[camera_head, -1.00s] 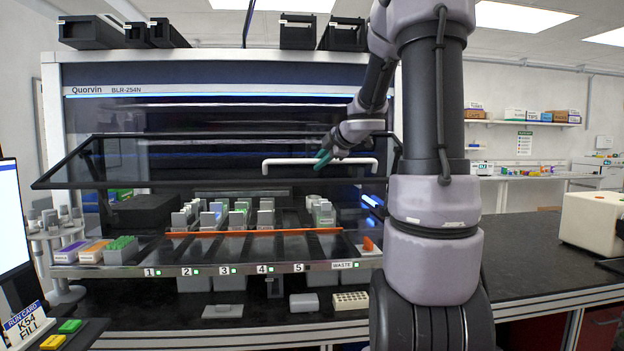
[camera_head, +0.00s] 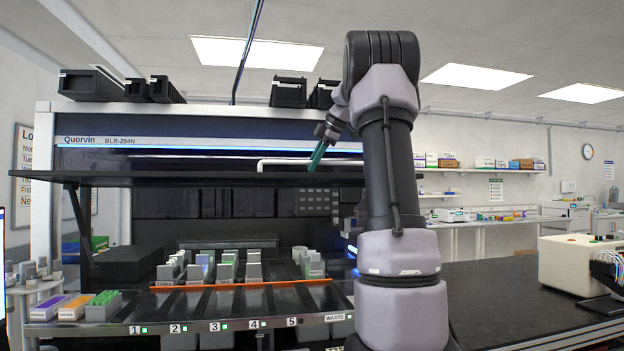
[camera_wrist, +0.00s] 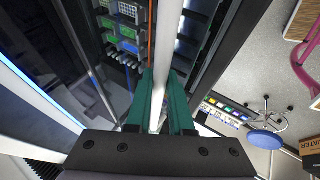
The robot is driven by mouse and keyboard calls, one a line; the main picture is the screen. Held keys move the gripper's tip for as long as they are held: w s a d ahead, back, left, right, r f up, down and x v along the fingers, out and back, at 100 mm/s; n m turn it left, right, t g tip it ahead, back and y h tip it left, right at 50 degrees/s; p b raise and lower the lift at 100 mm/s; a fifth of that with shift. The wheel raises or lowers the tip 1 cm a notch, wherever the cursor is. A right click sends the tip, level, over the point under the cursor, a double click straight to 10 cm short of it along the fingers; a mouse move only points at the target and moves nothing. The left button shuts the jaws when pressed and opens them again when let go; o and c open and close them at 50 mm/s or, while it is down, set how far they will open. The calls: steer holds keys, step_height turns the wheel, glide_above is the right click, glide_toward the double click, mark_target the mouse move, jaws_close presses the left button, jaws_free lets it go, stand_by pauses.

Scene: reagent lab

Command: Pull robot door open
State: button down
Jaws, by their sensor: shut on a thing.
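The robot's door (camera_head: 180,180) is a dark glass panel on the Quorvin machine (camera_head: 90,141). It is swung up and shows nearly edge-on, about level, with the deck open to view below it. Its white bar handle (camera_head: 285,162) stands above the panel's front edge. My gripper (camera_head: 318,157) is at the right part of the handle. In the wrist view its teal fingers (camera_wrist: 161,95) are shut on the white handle (camera_wrist: 169,35), one on each side.
Racks of tubes and labware (camera_head: 226,268) stand on the deck under the door. Black boxes (camera_head: 288,91) sit on top of the machine. The dark bench (camera_head: 500,285) is clear to the right, up to a cream instrument (camera_head: 572,262).

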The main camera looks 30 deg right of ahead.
steer(key=shift+w+d+r+g, duration=0.1)
steer(key=shift+w+r+g, duration=0.25)
steer(key=shift+r, duration=0.55)
steer(key=shift+w+d+r+g, duration=0.1)
steer(key=shift+w+r+g, duration=0.3)
steer(key=shift+r, duration=0.5)
steer(key=shift+w+r+g, duration=0.3)
steer(key=shift+r+g, duration=0.05)
steer(key=shift+r, duration=0.55)
steer(key=c, duration=0.8)
jaws_free()
steer(key=shift+w, duration=0.15)
steer(key=shift+s+r, duration=0.1)
steer(key=shift+s, duration=0.1)
